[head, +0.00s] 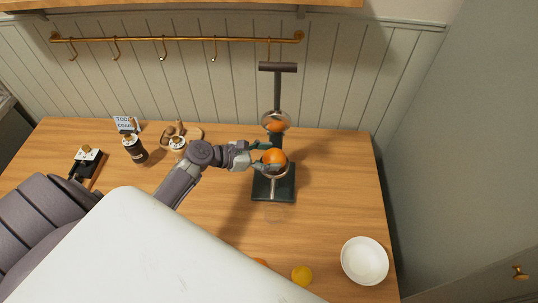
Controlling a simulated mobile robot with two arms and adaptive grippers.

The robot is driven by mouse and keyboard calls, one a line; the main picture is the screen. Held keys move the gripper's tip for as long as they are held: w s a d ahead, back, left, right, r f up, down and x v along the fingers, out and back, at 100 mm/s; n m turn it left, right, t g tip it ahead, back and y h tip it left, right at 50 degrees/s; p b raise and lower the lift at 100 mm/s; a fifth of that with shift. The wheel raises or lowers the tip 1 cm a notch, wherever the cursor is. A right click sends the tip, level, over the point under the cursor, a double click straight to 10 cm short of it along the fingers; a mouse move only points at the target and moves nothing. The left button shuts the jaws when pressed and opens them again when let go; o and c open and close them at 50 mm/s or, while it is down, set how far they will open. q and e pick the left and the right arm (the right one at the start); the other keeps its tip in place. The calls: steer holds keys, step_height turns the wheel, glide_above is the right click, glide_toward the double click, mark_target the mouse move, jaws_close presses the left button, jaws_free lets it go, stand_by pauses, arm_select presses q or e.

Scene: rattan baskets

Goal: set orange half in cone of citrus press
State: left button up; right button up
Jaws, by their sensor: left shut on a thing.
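The citrus press (287,191) stands on the wooden table, with a dark green base, an upright post with a dark handle at the top, and a round shiny metal part partway up. An orange half (274,157) is at the lower cone of the press. My left gripper (266,157) reaches in from the left and is shut on the orange half. The cone is hidden beneath the orange, so I cannot tell whether they touch. My right gripper is not in view.
A white bowl (364,261) stands at the front right. A yellow-orange fruit (302,275) lies near the front. Dark jars (134,149) and a small sign (127,124) stand at the back left. A clear glass (274,213) seems to stand before the press. Table right of the press is clear.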

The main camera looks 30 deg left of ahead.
arm_select(q)
steer(key=shift+f+b, duration=0.85)
steer(key=shift+f, duration=0.45)
steer(key=o, duration=1.2)
steer(key=shift+f, duration=0.1)
steer(key=shift+o, duration=0.2)
steer(key=v, duration=1.2)
steer(key=shift+s, duration=0.1)
